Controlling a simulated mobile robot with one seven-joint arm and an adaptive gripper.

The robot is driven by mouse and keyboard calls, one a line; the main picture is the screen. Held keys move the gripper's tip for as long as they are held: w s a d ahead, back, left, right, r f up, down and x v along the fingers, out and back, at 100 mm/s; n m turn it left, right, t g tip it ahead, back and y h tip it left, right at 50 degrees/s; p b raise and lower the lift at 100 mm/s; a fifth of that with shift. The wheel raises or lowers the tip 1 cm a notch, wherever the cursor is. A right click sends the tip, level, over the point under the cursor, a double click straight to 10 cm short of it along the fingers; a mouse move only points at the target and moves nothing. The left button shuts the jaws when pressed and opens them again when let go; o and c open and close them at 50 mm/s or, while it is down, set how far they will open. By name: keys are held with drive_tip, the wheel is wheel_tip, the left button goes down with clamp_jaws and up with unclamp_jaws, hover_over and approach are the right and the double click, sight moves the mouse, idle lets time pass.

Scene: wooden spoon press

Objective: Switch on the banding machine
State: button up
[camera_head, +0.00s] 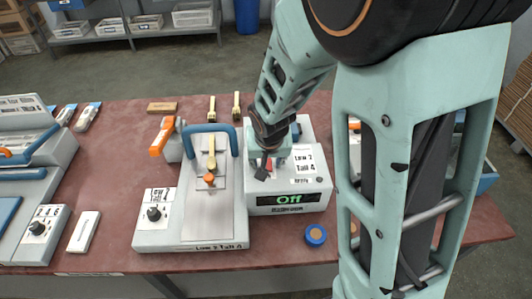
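A small red part, possibly a switch, shows beside the fingertips. My gripper hides most of that area. I cannot tell whether it touches the red part, or how far its fingers are apart.
A press (207,212) with a blue handle, orange-tipped lever and dial stands directly left. A blue round item (315,235) lies in front of the machine. Another press (40,165) is at far left. Wooden pieces (236,106) lie behind. My arm covers the right side.

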clamp_jaws()
drive_tip(key=p, duration=0.2)
drive_tip(key=shift+w+d+r+g+p, duration=0.1)
drive_tip(key=shift+w+r+g+p, duration=0.1)
drive_tip(key=shift+r+g+p, duration=0.2)
drive_tip(key=shift+w+g+p, duration=0.2)
drive_tip(key=shift+g+p, duration=0.5)
drive_tip(key=shift+p, duration=0.15)
drive_tip(key=shift+w+f+g+p, duration=0.15)
drive_tip(key=shift+f+g+p, duration=0.1)
drive_tip(key=shift+g+p, duration=0.35)
unclamp_jaws()
